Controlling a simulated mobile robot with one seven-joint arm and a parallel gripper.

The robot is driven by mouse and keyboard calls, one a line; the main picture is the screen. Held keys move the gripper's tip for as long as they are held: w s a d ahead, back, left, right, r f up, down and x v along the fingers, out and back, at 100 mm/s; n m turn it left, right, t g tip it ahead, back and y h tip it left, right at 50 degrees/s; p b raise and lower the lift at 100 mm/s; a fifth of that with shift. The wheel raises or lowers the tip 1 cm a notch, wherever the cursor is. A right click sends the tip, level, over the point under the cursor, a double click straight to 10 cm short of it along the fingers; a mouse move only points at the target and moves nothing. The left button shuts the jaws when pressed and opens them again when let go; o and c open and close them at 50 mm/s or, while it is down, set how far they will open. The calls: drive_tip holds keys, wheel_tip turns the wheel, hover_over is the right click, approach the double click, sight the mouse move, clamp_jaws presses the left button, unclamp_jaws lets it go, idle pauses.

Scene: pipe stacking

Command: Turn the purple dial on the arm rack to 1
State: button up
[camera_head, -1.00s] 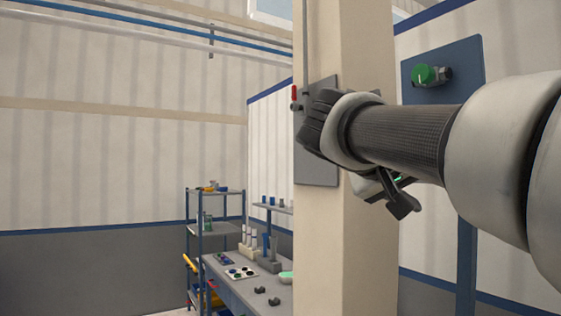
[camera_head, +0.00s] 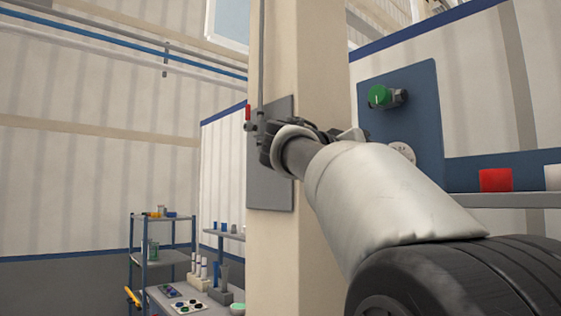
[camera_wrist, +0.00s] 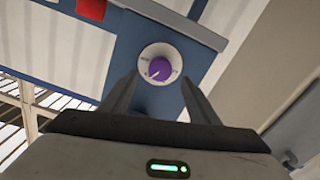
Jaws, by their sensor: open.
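The purple dial (camera_wrist: 158,70) shows in the wrist view, a purple knob with a white pointer mark on a round pale scale plate (camera_wrist: 146,53). The scale's small marks are too small to read. The plate is on a blue panel (camera_wrist: 125,42). In the head view the pale scale plate (camera_head: 403,151) shows partly behind my arm, low on the blue panel (camera_head: 429,128); the purple knob is hidden there. My gripper (camera_wrist: 157,92) is open and empty, its two fingers pointing toward the dial with the knob seen between and beyond the tips. Contact is not visible.
A green knob (camera_head: 379,96) sits higher on the blue panel. A beige column (camera_head: 300,60) with a grey plate (camera_head: 270,180) and a red-handled valve (camera_head: 248,113) stands left of my arm. A red box (camera_head: 495,180) is on a shelf at right.

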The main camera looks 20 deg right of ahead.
drive_tip(key=p+x, duration=0.1)
drive_tip(key=x, duration=0.5)
drive_tip(key=shift+w+d, duration=0.15)
drive_tip(key=shift+d, duration=0.1)
drive_tip(key=c, duration=1)
